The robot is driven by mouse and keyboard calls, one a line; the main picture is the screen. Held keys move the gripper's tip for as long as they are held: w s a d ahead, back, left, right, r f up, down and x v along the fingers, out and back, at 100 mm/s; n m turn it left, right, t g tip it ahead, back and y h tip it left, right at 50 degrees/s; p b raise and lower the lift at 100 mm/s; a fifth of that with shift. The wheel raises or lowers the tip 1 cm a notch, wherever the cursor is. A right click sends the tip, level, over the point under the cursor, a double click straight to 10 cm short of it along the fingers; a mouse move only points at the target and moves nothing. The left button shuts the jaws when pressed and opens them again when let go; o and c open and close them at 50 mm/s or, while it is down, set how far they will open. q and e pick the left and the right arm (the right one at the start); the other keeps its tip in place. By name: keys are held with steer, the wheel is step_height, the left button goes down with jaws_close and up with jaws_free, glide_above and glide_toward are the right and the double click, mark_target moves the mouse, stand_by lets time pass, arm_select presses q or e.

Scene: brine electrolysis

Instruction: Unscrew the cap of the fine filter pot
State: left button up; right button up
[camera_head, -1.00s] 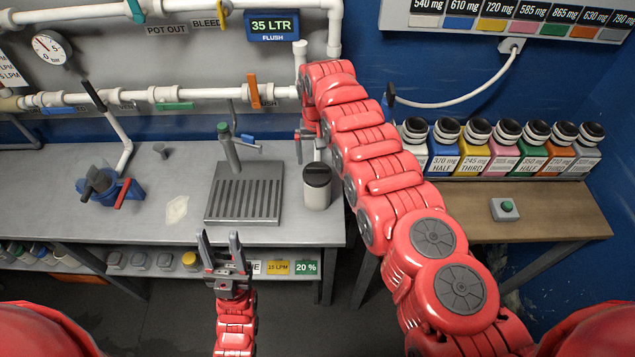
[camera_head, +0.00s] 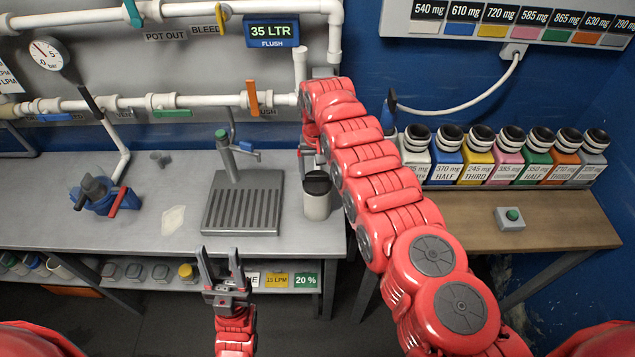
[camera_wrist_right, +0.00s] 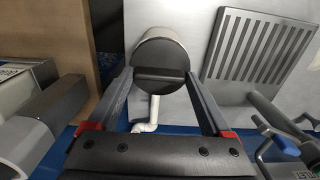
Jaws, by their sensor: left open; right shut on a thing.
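The fine filter pot (camera_head: 316,206) is a pale upright cylinder standing on the bench, right of the drip tray. Its black cap (camera_head: 316,181) has a raised bar across the top; in the right wrist view the cap (camera_wrist_right: 160,58) sits between my right fingers. My right gripper (camera_wrist_right: 158,77) is shut on the cap, one finger at each side. In the head view that hand is above and behind the pot and mostly hidden by my arm. The cap looks seated on the pot. My left gripper (camera_head: 221,268) is open and empty, in front of the bench edge.
A blue housing (camera_head: 100,205) with a red lever stands farther left. Several coloured bottles and a green button (camera_head: 512,215) are on the wooden table at right.

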steer(key=n+b, duration=0.2)
steer(key=n, duration=0.2)
steer(key=shift+f, duration=0.2)
steer(key=shift+r+n, duration=0.1)
steer(key=shift+n, duration=0.5)
steer(key=shift+r+n, duration=0.2)
steer(key=shift+n, duration=0.1)
steer(key=shift+f+b, duration=0.1)
steer(key=shift+b, duration=0.2)
steer(key=n+b, duration=0.2)
steer(key=shift+f+b, duration=0.25)
steer(key=shift+b, duration=0.05)
steer(key=shift+n+b, duration=0.8)
steer(key=shift+n, duration=0.1)
steer(key=shift+r+n+b, duration=0.1)
steer(key=shift+n+b, duration=0.2)
steer(key=shift+n, duration=0.1)
steer(key=shift+r+n, duration=0.25)
steer(key=shift+n, duration=0.35)
